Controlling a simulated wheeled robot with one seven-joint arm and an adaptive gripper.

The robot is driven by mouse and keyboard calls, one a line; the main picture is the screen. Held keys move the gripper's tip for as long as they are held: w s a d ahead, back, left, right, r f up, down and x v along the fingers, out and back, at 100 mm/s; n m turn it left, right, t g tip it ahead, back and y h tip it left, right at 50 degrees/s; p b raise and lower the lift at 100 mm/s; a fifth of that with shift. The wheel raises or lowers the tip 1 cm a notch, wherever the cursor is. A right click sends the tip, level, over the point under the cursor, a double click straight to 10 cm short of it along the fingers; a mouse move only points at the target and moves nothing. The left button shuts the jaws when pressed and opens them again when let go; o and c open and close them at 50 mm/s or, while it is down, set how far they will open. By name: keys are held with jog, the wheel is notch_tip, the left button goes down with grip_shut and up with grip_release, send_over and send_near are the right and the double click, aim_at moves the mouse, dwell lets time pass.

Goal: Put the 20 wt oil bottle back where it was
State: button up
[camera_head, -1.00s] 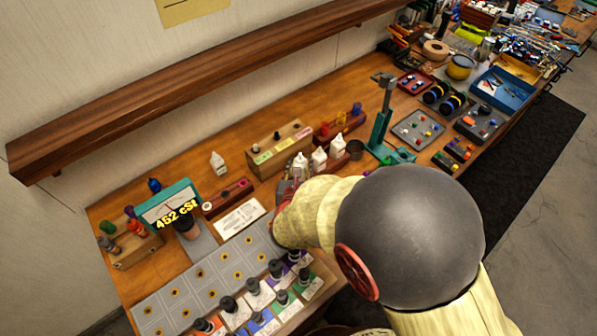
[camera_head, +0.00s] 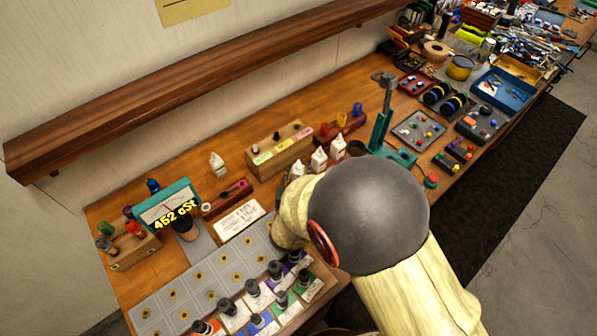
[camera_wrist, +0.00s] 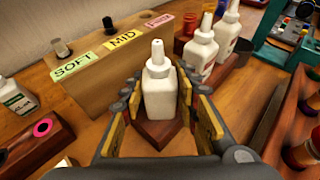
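A white bottle with a pointed nozzle (camera_wrist: 158,92) stands upright at the near end of a dark wooden rack (camera_wrist: 160,136) in the wrist view. Its label is not readable, so I cannot tell its oil grade. My gripper (camera_wrist: 160,102) is around it, a finger on each side, with narrow gaps showing between pads and bottle. Two similar white bottles (camera_wrist: 203,45) (camera_wrist: 229,32) stand behind it in the rack. In the head view, the near bottle (camera_head: 297,169) shows beside my arm, which hides my gripper. Another white bottle (camera_head: 217,164) stands alone on the bench.
A wooden block with SOFT, MID and FIRM labels (camera_wrist: 110,66) stands just left of the rack. A teal stand (camera_head: 380,125) is behind it to the right. A meter reading 462 cSt (camera_head: 167,205) and a grey grid tray (camera_head: 165,291) are at the left.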

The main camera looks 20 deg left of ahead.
jog(key=o, duration=0.4)
jog(key=shift+c, duration=0.2)
jog(key=shift+r, duration=0.1)
jog(key=shift+r, duration=0.2)
jog(key=p+v, duration=0.1)
jog(key=v, duration=1.1)
jog(key=shift+f, duration=0.2)
